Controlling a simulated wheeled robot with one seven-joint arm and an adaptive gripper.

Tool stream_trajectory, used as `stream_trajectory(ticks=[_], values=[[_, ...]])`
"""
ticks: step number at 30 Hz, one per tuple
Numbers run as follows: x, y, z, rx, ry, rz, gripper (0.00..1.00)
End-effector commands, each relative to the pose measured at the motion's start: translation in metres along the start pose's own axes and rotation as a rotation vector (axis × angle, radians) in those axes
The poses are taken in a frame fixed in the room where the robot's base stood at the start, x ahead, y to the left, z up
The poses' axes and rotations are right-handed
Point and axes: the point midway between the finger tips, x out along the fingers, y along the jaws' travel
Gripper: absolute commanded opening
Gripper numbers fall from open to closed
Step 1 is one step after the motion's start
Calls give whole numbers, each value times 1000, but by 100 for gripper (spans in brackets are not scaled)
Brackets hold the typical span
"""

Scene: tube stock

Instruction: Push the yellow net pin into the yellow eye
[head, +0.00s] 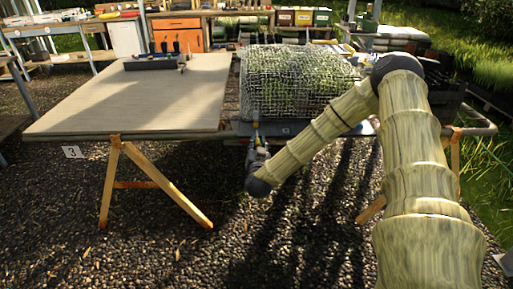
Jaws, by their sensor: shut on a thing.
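My gripper (257,139) is at the front edge of the dark bench, before the wire net roll, pointing away from me. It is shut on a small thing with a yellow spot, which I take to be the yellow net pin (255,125). The thing is too small to make out clearly. The net roll (300,85) is a grey wire mesh cylinder lying on its side just behind the gripper. I cannot make out the yellow eye, nor whether the pin touches it.
A pale wooden table (120,100) on trestles stands left, mostly bare. A dark rack (150,63) with several upright dark pieces sits at its back edge. An orange cabinet (178,35) and shelves stand behind. The gravel in front is clear.

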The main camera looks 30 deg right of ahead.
Motion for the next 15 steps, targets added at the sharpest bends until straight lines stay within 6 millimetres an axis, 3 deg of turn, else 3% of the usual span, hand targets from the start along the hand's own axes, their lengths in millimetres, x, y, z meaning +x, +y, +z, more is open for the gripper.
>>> stream_trajectory(ticks=[15], values=[[38, 0, 1, 1, -1, -1, 2]])
